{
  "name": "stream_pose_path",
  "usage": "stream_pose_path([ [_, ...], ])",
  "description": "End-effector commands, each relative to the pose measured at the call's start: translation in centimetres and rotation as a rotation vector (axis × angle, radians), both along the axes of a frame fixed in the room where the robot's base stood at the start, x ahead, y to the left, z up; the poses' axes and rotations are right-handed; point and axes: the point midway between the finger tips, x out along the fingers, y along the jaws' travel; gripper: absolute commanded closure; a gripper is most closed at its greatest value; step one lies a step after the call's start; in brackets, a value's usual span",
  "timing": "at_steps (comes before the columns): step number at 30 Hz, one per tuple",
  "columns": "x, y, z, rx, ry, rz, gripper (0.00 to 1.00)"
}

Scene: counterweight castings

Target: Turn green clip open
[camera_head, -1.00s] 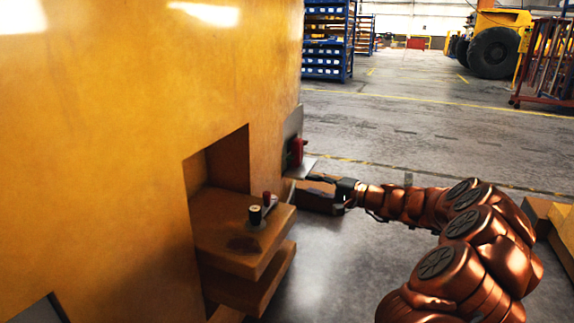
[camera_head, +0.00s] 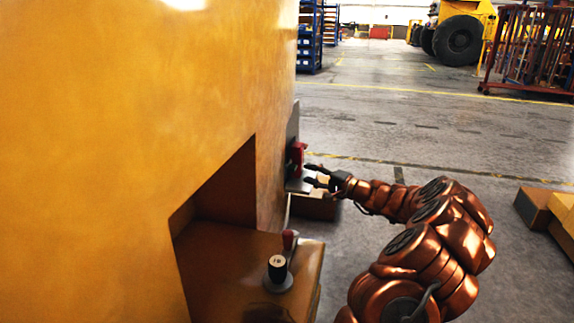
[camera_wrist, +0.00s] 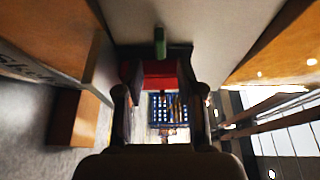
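The green clip (camera_wrist: 160,42) is a small upright green piece at the top middle of the wrist view, just above a red block (camera_wrist: 160,75). In the head view the red part (camera_head: 298,156) sits on a grey plate (camera_head: 293,130) at the casting's far edge; I cannot make out the green clip there. My gripper (camera_head: 310,174) is just right of the red part, its two fingers apart. In the wrist view my gripper (camera_wrist: 160,95) is open, with the red block seen ahead between the fingers. I cannot tell whether it touches anything.
The large yellow casting (camera_head: 130,120) fills the left. Its ledge (camera_head: 225,255) carries a black knob (camera_head: 277,267) and a red-tipped lever (camera_head: 289,240). Orange-brown blocks (camera_head: 535,205) lie at the right.

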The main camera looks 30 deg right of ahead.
Motion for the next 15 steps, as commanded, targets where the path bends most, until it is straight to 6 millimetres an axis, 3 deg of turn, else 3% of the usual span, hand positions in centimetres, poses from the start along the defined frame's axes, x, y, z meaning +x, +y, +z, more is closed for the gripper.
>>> stream_pose_path([
  [9, 4.3, 1.9, -0.3, -0.001, 0.002, 0.007, 0.62],
  [15, 6.2, 2.3, -0.2, -0.002, 0.002, 0.003, 0.62],
])
